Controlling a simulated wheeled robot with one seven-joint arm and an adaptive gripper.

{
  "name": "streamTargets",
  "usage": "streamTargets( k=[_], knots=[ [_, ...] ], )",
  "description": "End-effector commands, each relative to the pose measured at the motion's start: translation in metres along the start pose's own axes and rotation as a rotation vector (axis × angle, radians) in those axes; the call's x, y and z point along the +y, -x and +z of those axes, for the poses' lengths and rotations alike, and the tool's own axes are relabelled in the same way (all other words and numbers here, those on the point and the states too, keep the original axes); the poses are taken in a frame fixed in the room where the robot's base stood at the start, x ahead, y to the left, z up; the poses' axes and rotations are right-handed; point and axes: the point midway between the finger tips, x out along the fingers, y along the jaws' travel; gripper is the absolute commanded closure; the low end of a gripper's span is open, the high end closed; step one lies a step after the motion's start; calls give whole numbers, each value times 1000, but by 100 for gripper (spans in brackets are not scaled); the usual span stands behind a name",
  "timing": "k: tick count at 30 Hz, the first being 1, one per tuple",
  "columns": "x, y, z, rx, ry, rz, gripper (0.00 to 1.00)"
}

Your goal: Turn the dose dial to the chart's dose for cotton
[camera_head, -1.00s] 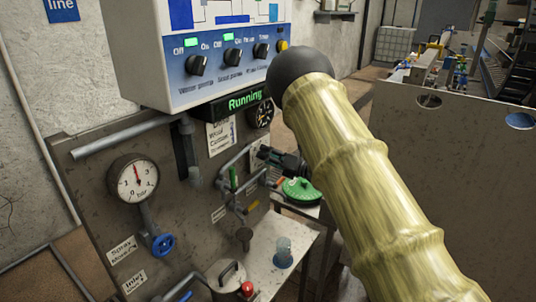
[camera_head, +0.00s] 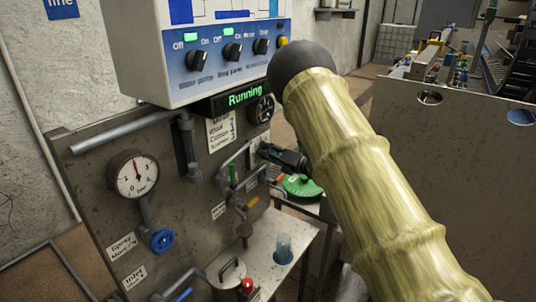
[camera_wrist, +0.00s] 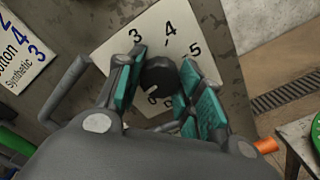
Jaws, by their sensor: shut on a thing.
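The dose dial (camera_wrist: 160,74) is a dark round knob on a white plate (camera_wrist: 128,36) printed with numbers; 3, 4 and 5 read clearly. My gripper (camera_wrist: 162,82) has its teal-padded fingers on either side of the knob, shut on it. Which number the knob points to cannot be made out. The chart (camera_wrist: 22,44) is partly cut off at the left; its cotton row appears to carry a 4 and the synthetic row a 3. In the head view, the chart (camera_head: 220,133) hangs on the panel, and my gripper (camera_head: 285,157) reaches the panel, hiding the dial.
The control box (camera_head: 205,45) with several knobs and a green "Running" display (camera_head: 243,96) is above. A pressure gauge (camera_head: 135,175), blue valve (camera_head: 162,240) and pipes crowd the panel. A green round thing (camera_head: 301,186) sits just beyond my gripper.

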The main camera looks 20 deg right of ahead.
Motion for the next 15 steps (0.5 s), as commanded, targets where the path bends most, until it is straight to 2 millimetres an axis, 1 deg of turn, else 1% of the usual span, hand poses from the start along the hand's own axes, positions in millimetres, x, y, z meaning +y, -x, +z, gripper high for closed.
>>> streamTargets(
  k=[5,15],
  knots=[
    [-3,0,-2,-1,-106,0,87],
    [-4,1,-2,-2,-418,-1,87]
  ],
)
